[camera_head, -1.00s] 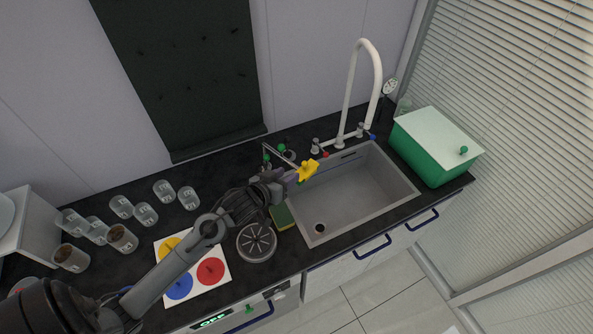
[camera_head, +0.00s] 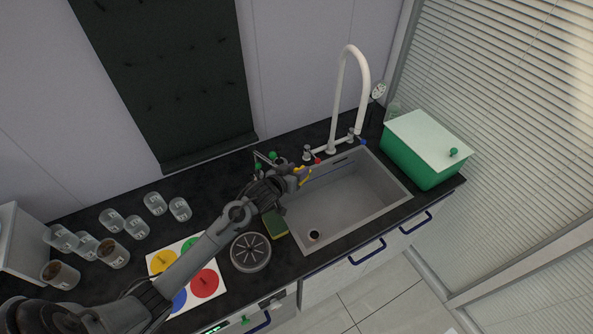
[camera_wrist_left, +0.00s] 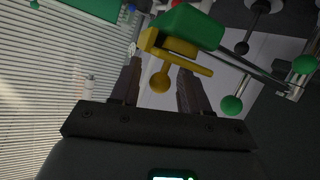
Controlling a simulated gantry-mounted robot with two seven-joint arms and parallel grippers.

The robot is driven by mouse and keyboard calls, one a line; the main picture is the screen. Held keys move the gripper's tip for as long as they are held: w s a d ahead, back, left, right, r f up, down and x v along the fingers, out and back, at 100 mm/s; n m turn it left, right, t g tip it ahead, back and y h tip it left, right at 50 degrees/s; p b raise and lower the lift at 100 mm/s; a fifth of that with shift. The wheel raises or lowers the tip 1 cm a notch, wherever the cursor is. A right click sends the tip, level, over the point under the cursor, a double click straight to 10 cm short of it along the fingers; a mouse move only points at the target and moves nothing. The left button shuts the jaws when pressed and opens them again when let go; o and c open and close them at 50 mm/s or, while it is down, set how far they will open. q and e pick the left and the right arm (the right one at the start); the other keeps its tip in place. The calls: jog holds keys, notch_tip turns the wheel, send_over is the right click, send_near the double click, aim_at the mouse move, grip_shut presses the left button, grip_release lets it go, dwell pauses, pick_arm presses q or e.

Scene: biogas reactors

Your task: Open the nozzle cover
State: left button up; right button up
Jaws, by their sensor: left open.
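The nozzle cover (camera_wrist_left: 180,55) is a yellow piece with a round yellow knob, at the end of a green nozzle (camera_wrist_left: 187,25) on a metal arm in the left wrist view. My left gripper (camera_wrist_left: 161,78) is open, with its two dark fingers on either side of the yellow knob. I cannot tell whether a finger touches it. In the head view my left gripper (camera_head: 297,175) is at the sink's back left corner and hides most of the yellow cover. My right gripper is not in view.
A grey sink (camera_head: 345,200) with a tall white faucet (camera_head: 338,100) lies right of the gripper. A green box with a white lid (camera_head: 428,150) stands at the right. Several glass jars (camera_head: 115,253), a colored-dot board (camera_head: 205,283) and a round strainer (camera_head: 251,252) lie to the left.

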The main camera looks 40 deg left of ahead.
pick_arm(q)
jog(key=shift+c, duration=0.2)
grip_shut()
